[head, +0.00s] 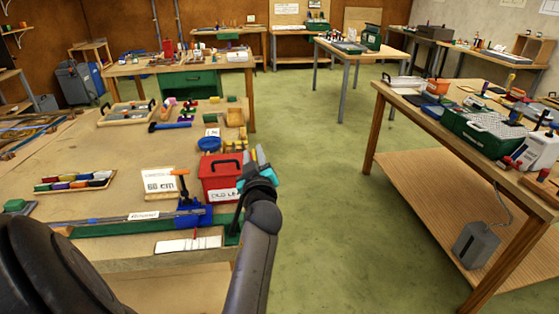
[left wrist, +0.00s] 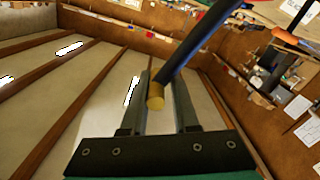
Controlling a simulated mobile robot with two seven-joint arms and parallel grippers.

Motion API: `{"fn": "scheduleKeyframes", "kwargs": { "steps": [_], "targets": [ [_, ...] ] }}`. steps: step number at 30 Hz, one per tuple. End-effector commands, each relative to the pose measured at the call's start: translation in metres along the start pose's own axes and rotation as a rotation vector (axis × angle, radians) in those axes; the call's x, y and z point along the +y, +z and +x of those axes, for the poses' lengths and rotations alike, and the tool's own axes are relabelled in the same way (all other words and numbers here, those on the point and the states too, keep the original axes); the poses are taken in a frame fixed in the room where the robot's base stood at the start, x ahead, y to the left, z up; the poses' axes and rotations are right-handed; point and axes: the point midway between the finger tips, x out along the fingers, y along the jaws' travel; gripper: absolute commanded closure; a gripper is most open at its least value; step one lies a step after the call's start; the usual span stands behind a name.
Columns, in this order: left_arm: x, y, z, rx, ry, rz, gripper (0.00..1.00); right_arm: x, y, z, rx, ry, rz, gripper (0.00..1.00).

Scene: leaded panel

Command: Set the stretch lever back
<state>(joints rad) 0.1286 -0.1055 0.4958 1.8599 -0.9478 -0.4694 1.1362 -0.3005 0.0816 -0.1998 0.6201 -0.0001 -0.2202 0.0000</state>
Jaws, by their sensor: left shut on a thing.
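My left gripper (head: 256,160) is beside the red OLD LEAD box (head: 222,176), at the bench's right edge. In the left wrist view the gripper (left wrist: 164,82) is shut on a dark blue rod (left wrist: 190,48) with a yellow end (left wrist: 155,96). The rod slants up and right between the fingers; where its far end joins is unclear. A blue fixture (head: 195,213) stands at the bench's front with an upright orange T-shaped handle (head: 181,181), apart from the gripper. I cannot tell which is the stretch lever. My right gripper is not seen.
A 66 cm card (head: 159,181) stands behind the fixture, and a metal strip (head: 120,219) runs left of it. Green floor (head: 310,150) is clear to the right, before another table (head: 480,200).

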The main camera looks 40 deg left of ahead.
Motion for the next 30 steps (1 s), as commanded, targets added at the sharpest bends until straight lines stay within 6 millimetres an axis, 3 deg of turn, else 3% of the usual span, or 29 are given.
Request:
{"fn": "scheduleKeyframes", "kwargs": {
  "steps": [1, 6, 15, 21, 30],
  "targets": [
    [-0.009, -0.012, 0.0, 0.003, 0.001, -0.048, 1.0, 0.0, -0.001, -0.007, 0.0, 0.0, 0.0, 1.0],
    [-0.043, -0.035, 0.0, 0.003, 0.0, -0.203, 1.0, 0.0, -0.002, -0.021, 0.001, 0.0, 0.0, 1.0],
    [-0.097, -0.055, 0.0, 0.0, 0.0, -0.429, 1.0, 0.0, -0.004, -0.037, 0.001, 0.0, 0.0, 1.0],
    [-0.121, -0.059, 0.0, -0.002, -0.001, -0.526, 1.0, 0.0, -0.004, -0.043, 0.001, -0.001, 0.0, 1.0],
    [-0.136, -0.059, 0.0, -0.005, -0.002, -0.587, 1.0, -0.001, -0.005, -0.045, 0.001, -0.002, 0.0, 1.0]
  ]
}}
